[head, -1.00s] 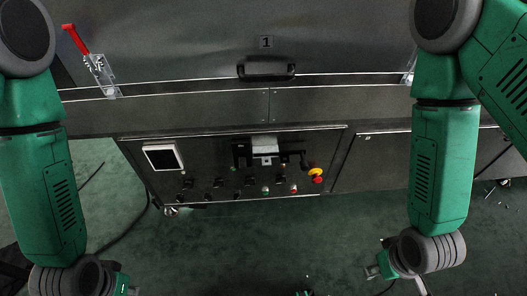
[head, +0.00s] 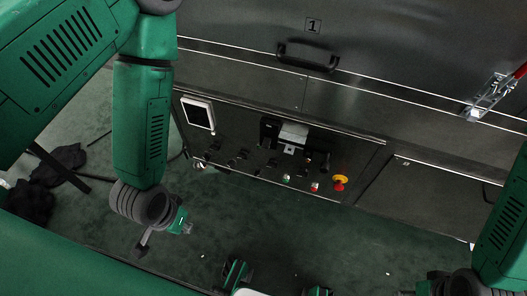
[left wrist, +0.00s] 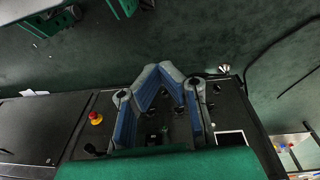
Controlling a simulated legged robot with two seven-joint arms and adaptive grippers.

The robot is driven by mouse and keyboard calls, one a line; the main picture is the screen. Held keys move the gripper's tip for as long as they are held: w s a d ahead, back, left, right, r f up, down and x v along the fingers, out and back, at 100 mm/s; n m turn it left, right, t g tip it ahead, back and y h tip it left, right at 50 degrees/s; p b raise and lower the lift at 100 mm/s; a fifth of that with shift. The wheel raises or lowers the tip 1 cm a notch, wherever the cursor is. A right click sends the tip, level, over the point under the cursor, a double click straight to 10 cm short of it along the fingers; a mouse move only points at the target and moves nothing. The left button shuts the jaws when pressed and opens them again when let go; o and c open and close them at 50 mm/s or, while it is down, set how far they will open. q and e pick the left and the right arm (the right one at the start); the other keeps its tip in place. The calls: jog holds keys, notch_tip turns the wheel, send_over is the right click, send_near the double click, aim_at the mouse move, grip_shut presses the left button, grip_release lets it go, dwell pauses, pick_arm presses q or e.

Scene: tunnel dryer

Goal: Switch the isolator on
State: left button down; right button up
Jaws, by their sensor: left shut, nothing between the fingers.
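A control panel (head: 240,155) is on the front of the dryer. A black and grey unit (head: 292,135) at its top middle, with a dark handle-like part at its right end, may be the isolator; its on or off position is too small to read. My left gripper (head: 186,228) is shut and empty, in front of the panel's lower left and apart from it. In the left wrist view its blue-grey fingers (left wrist: 161,76) come together and hide part of the panel. My right gripper (head: 410,292) barely shows at the bottom edge; its fingers are not clear.
The panel also has a white-framed screen (head: 198,114), several small knobs and buttons, and a yellow and red emergency stop (head: 340,182). A door handle (head: 308,58) is above. A red-handled clamp (head: 492,95) is at right. Green floor (head: 270,225) in front is largely clear.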

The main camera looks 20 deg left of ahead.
pick_arm(q)
jog(key=w+d+f+n+t+h+b, duration=0.3)
jog(key=w+d+f+n, duration=0.3)
jog(key=d, duration=0.3)
jog(key=w+d+f+n+t+h+b, duration=0.25)
jog(key=w+d+f+n, duration=0.3)
jog(key=d, duration=0.35)
jog(key=n+t+y+b, duration=0.5)
jog(key=n+t+b, duration=0.65)
jog(key=n, duration=1.25)
send_near(267, 143)
jog(key=shift+s+f+t+p, duration=0.55)
jog(key=shift+f+t+p, duration=0.7)
jog(key=shift+f, duration=1.45)
jog(key=b+x, duration=0.2)
jog(key=x, duration=0.8)
jog(key=shift+a, duration=0.15)
pick_arm(e)
notch_tip(267, 143, down, 18)
jog(key=d, duration=0.1)
